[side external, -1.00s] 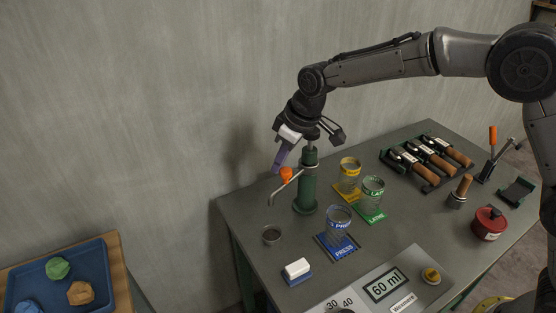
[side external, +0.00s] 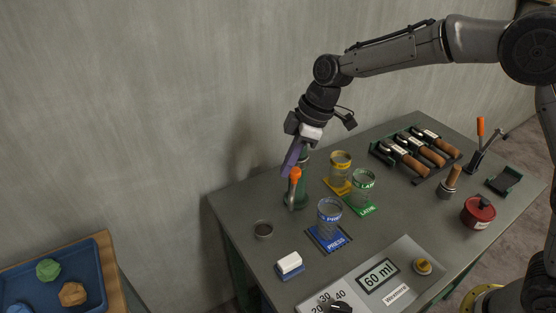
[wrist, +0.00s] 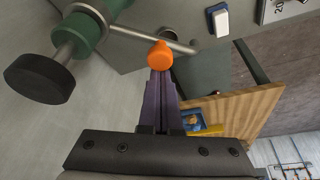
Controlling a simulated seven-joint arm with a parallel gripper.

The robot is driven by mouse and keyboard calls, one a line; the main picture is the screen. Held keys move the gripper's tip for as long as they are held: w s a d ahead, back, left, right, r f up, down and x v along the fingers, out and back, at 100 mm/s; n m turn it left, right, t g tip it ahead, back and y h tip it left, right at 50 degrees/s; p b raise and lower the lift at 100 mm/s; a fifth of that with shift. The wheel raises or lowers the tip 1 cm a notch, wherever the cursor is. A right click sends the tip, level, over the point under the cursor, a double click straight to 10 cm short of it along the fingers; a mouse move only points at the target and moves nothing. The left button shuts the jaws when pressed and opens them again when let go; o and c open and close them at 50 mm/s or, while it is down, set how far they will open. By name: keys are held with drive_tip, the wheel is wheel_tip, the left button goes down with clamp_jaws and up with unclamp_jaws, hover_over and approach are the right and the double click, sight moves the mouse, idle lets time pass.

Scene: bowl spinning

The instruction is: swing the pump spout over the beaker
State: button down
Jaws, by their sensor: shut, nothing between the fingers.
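The green pump (side external: 303,164) stands at the back left of the table. Its metal spout (side external: 292,197) carries an orange knob (side external: 295,174) and points toward the side camera, its end over bare table. The wrist view shows the spout (wrist: 133,34) and knob (wrist: 160,56) too. My gripper (side external: 287,173) has its purple fingers shut and empty, with the tips at the knob; the wrist view shows them (wrist: 160,72) right against or just behind it. Three glass beakers stand right of the spout: blue-labelled (side external: 329,220), yellow-labelled (side external: 340,166) and green-labelled (side external: 362,187).
A small round dish (side external: 263,229) sits left of the spout. A white-and-blue block (side external: 289,264) and a panel reading 60 ml (side external: 378,280) are at the front. Wood-handled tools (side external: 414,161) and a red pot (side external: 478,211) stand right.

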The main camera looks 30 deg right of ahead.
drive_tip(key=s+d+n, duration=0.1)
drive_tip(key=n, duration=0.1)
drive_tip(key=s+d+n+g, duration=0.1)
drive_tip(key=shift+d+n+y, duration=0.25)
drive_tip(key=shift+n+y, duration=0.05)
drive_tip(key=shift+n, duration=0.1)
drive_tip(key=shift+s+d+n+g, duration=0.35)
drive_tip(key=shift+d+n, duration=0.4)
drive_tip(key=shift+d, duration=0.05)
drive_tip(key=shift+s+d+n+g, duration=0.3)
drive_tip(key=shift+d+n+g, duration=0.05)
drive_tip(key=shift+d+n, duration=0.45)
drive_tip(key=shift+d, duration=0.1)
approach(299, 174)
drive_tip(key=s+r, duration=0.1)
drive_tip(key=r, duration=0.1)
drive_tip(key=shift+s+d+r, duration=0.15)
drive_tip(key=shift+s+r, duration=0.25)
